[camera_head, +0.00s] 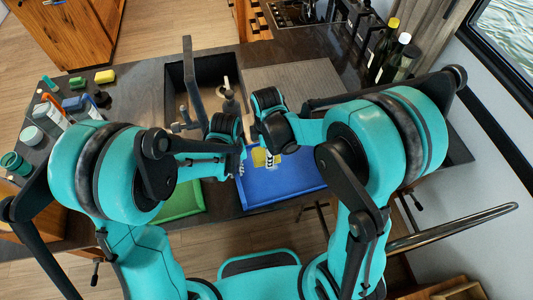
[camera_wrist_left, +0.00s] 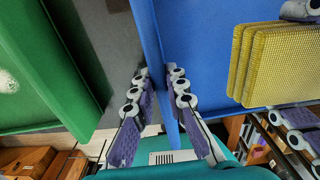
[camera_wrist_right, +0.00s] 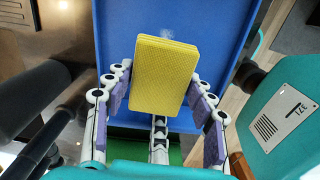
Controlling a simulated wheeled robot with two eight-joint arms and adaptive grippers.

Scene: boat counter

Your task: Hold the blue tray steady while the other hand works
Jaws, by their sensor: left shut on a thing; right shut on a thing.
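The blue tray (camera_head: 290,184) sits at the counter's front, right of the sink. My left gripper (camera_head: 240,168) is shut on the tray's left wall; in the left wrist view its fingers (camera_wrist_left: 161,82) lie on both sides of the blue wall (camera_wrist_left: 210,60). My right gripper (camera_head: 271,160) is over the tray, shut on a yellow sponge (camera_head: 261,156). In the right wrist view the sponge (camera_wrist_right: 165,75) sits between the fingers (camera_wrist_right: 158,88), above the blue floor (camera_wrist_right: 226,30). I cannot tell whether it touches the floor. My right arm hides the tray's right part.
A green tray (camera_head: 182,203) lies just left of the blue one. The sink with its tall faucet (camera_head: 190,75) is behind. Loose sponges (camera_head: 105,76), bottles and jars crowd the left counter. Tall bottles (camera_head: 384,48) stand at the back right. A ribbed board (camera_head: 293,82) lies bare behind.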

